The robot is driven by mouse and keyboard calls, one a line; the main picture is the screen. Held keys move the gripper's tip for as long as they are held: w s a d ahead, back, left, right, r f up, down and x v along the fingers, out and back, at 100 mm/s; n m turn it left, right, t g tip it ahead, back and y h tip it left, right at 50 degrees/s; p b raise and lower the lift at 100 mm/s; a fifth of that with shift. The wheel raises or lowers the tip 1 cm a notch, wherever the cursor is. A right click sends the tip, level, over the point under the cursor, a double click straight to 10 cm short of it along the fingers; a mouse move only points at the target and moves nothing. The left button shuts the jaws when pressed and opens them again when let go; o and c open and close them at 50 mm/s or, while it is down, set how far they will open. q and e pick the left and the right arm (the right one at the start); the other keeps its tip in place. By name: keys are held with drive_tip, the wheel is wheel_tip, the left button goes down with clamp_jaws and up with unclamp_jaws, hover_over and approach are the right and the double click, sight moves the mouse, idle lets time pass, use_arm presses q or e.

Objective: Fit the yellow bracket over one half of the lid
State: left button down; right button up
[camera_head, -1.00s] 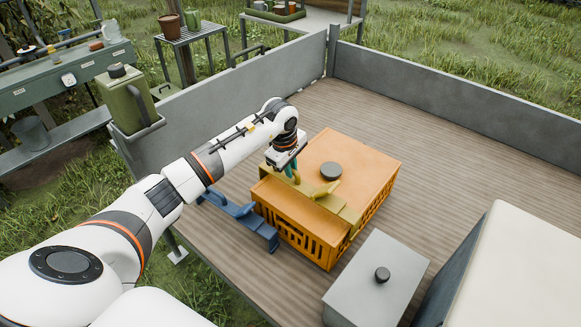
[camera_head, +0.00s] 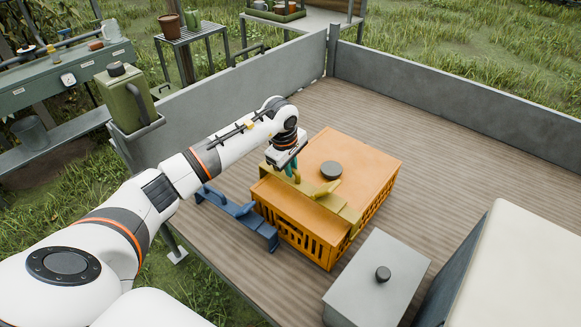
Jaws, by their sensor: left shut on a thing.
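An orange slatted crate (camera_head: 300,232) stands on the wooden deck. The fingertips are small and partly hidden by the wrist, and I cannot tell whether the bracket is fully seated. My right gripper is not in view.
A blue bracket (camera_head: 240,213) lies beside the crate's left side. A grey box (camera_head: 375,280) with a dark knob stands in front of the crate. Grey side walls (camera_head: 450,100) edge the deck. Bare deck lies behind and right of the crate.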

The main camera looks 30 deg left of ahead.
use_arm(q)
drive_tip(key=shift+f+b, duration=0.55)
drive_tip(key=shift+f, duration=0.05)
idle(0.3)
drive_tip(key=shift+f+b, duration=1)
drive_tip(key=shift+f, duration=0.3)
drive_tip(key=c, duration=1.3)
unclamp_jaws()
drive_tip(key=shift+c, duration=0.2)
wheel_tip(320, 180, up, 12)
drive_tip(key=s+b, duration=0.1)
drive_tip(key=s, duration=0.1)
drive_tip(key=shift+s+a, duration=0.15)
drive_tip(key=shift+s, duration=0.05)
drive_tip(key=shift+f, duration=0.1)
